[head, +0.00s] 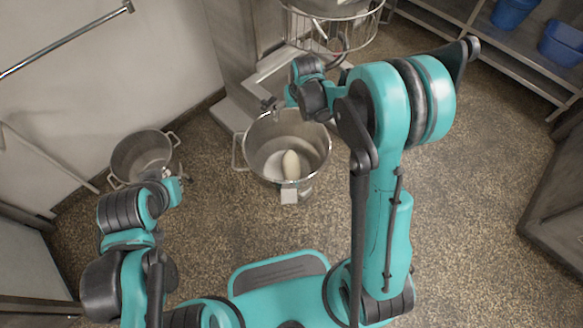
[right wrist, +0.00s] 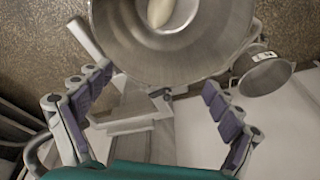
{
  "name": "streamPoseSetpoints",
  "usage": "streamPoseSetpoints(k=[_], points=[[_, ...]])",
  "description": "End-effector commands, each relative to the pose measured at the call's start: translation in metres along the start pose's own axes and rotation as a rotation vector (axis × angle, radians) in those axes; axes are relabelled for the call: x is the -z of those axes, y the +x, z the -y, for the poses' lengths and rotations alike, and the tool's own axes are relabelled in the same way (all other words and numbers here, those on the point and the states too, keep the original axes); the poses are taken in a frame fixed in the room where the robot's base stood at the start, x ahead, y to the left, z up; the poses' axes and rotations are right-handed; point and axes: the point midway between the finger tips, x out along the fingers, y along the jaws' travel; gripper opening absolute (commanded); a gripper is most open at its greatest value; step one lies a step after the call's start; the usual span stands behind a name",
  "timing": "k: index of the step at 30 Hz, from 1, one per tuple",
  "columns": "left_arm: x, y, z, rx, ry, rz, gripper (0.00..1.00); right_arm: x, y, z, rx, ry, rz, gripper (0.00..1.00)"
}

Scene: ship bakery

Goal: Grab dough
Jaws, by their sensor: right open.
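A pale, oval piece of dough (head: 291,165) lies inside a shiny metal mixing bowl (head: 318,147), against the near part of its inside. In the right wrist view the dough (right wrist: 160,12) is cut by the top edge, inside the bowl (right wrist: 220,35). My right gripper (head: 270,104) is above the bowl's far rim, apart from the dough.
A metal pot (head: 142,152) with handles stands on the speckled floor at the left. The mixer (head: 235,112) with a wire guard (head: 335,28) stands behind the bowl. A shelf with blue bins (head: 562,44) is at the back right. Floor right of the bowl is clear.

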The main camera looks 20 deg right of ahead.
Motion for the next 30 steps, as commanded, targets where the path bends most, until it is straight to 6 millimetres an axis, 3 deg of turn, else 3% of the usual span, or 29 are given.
streamPoseSetpoints(k=[1,7,12,15,19,30], points=[[-0.001,0.001,0.0,0.0,0.0,0.0,0.0,0.005,0.028,-0.001,0.002,0.004,0.022,0.92],[-0.001,0.002,0.0,0.0,0.0,0.0,0.0,0.001,0.132,-0.004,0.007,0.017,0.112,0.92],[-0.002,0.003,0.0,0.0,0.0,0.0,0.0,-0.023,0.218,-0.008,0.01,0.028,0.183,0.92],[-0.002,0.003,0.0,0.0,0.0,0.0,0.0,-0.04,0.256,-0.01,0.012,0.033,0.215,0.92],[-0.002,0.003,0.0,0.0,0.0,0.0,0.0,-0.056,0.285,-0.011,0.014,0.037,0.241,0.92],[-0.01,0.014,0.0,0.0,0.0,0.0,0.0,-0.069,0.326,-0.012,0.014,0.038,0.25,0.92]])
